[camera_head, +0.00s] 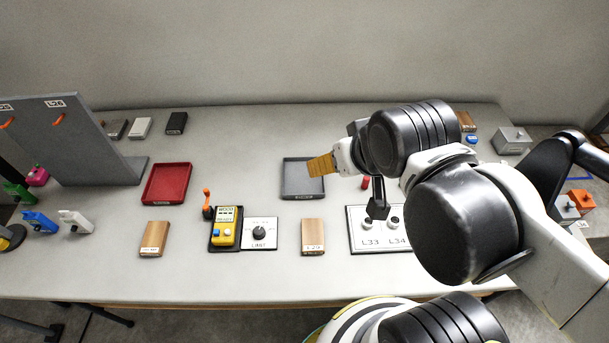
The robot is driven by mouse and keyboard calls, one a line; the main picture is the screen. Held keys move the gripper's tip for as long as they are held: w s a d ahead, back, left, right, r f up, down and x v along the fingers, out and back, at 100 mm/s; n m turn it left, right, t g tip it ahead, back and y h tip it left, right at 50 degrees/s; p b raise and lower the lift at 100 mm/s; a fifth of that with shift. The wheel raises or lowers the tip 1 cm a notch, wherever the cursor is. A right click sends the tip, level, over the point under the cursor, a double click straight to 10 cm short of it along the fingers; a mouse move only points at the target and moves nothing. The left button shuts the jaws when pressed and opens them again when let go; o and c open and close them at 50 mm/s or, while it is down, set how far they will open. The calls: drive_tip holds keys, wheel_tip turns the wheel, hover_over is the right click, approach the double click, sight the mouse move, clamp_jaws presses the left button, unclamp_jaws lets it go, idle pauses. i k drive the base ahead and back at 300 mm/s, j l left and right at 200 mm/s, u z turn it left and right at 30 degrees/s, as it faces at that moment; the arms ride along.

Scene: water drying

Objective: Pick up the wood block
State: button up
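One wood block (154,239) lies at the front left of the table, and another wood block (313,237) with a white label lies at the front middle. A third brown block (466,121) is at the back right, partly hidden by my arm. My gripper (321,165) is above the grey tray, pointing left, apart from the table blocks. A tan, ribbed piece shows at its tip. I cannot tell whether this is its fingers or something held, nor whether the gripper is open or shut.
A red tray (166,184), a grey tray (303,192), a yellow control box (225,229), a dial plate (260,234) and a knob panel (359,242) stand on the table. A grey upright panel (75,140) is at left. The front left table is mostly clear.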

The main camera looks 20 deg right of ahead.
sight(313, 242)
drive_tip(key=k+j+z, duration=0.15)
drive_tip(key=j, duration=0.4)
drive_tip(key=k+j+z, duration=0.15)
drive_tip(key=k+j, duration=0.25)
drive_tip(key=j, duration=0.15)
drive_tip(key=k+j+z, duration=0.15)
drive_tip(key=k+j, duration=0.15)
drive_tip(key=j, duration=0.2)
drive_tip(key=k+j+z, duration=0.15)
drive_tip(key=k+j, duration=0.2)
drive_tip(key=j, duration=0.15)
